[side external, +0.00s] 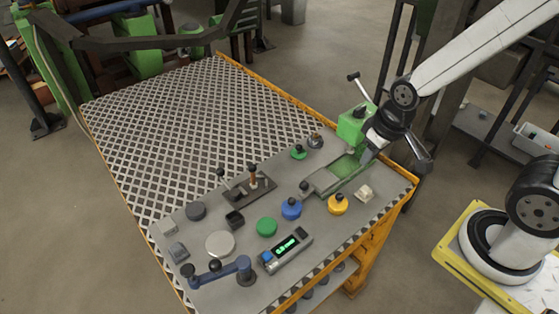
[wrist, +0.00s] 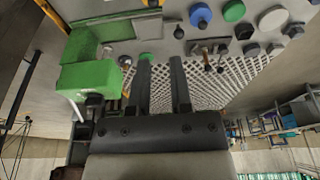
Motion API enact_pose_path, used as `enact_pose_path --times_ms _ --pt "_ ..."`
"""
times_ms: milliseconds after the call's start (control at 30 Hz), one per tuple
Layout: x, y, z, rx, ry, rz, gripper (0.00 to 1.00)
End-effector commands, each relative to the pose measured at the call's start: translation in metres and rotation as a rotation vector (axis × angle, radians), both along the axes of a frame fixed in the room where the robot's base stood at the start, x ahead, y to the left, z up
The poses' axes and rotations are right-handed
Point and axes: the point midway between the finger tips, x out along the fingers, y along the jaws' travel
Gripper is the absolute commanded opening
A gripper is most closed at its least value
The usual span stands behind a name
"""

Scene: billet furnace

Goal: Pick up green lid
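A flat green disc-shaped lid (side external: 267,227) lies on the grey table, left of the blue lid. It also shows in the wrist view (wrist: 234,10) at the top. A second, smaller green lid-like piece (side external: 298,152) with a dark knob lies farther back. In the wrist view this green piece (wrist: 145,58) shows partly, by the left fingertip. My gripper (wrist: 161,62) has its two fingers apart with nothing held between them. It is up at the right side of the table, by the green machine, away from the flat lid. The side view does not show its fingers clearly.
The green machine (side external: 353,125) stands at the table's right edge. A blue lid (side external: 291,208), a yellow lid (side external: 337,204) and a digital display box (side external: 288,250) surround the flat lid. A dark lever stand (side external: 250,188) rises behind. The perforated left part (side external: 195,125) is clear.

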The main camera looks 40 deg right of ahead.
Motion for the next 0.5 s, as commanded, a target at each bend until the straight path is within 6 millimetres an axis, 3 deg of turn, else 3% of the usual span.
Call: enact_pose_path --times_ms 33,133,500 --pt "0.0 0.0 0.0 0.0 0.0 0.0 0.44" --pt "0.0 0.0 0.0 0.0 0.0 0.0 0.75" --pt "0.0024 -0.0003 0.0 0.001 0.0 -0.006 0.75"
